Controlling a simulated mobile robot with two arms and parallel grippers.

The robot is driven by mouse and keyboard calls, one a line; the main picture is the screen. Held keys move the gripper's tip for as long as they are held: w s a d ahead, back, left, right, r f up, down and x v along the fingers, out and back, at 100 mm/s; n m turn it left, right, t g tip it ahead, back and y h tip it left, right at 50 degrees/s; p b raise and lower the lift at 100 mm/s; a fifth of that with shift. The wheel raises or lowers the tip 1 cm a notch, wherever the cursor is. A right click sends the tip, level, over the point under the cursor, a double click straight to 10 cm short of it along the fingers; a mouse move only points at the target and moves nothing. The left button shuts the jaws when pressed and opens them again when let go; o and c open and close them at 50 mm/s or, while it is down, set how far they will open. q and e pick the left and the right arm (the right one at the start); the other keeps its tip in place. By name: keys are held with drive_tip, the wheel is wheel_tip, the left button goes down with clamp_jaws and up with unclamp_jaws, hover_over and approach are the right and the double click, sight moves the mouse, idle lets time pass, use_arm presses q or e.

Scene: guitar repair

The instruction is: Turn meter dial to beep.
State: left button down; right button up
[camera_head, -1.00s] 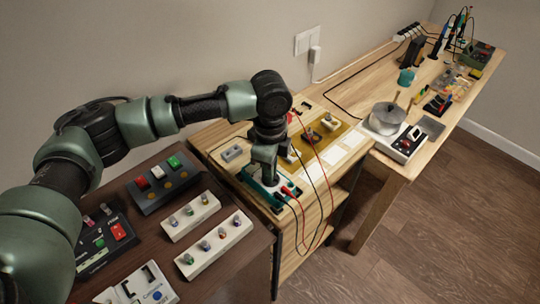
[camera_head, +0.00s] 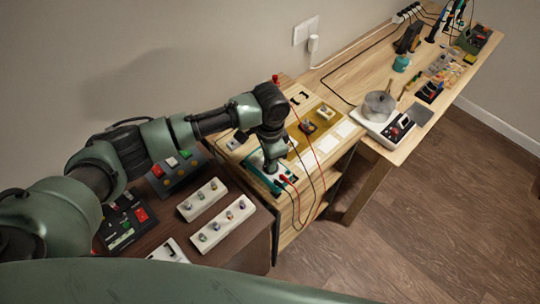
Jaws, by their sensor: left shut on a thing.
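The meter (camera_head: 254,163) lies on the light wooden bench, a dark device with a teal edge, with red and black leads plugged in at its near right end. My left arm reaches in from the left, and my left gripper (camera_head: 270,168) points down onto the meter's face, shut on the dial. The dial itself is hidden by the fingers, so its setting cannot be read. The meter's display cannot be made out. My right gripper is not in view.
Two white strips with knobs (camera_head: 223,225) and several button boxes (camera_head: 177,170) sit on the dark table at left. A yellow mat (camera_head: 306,138) lies behind the meter. A white device with a round pot (camera_head: 379,107) stands to the right. Loose leads hang over the bench edge.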

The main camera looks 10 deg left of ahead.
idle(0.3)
use_arm(q)
drive_tip(key=c, duration=1.5)
unclamp_jaws()
drive_tip(key=shift+r, duration=0.1)
wheel_tip(320, 180, up, 8)
drive_tip(key=shift+f+b, duration=0.15)
drive_tip(key=shift+b, duration=0.7)
drive_tip(key=shift+s+f, duration=0.1)
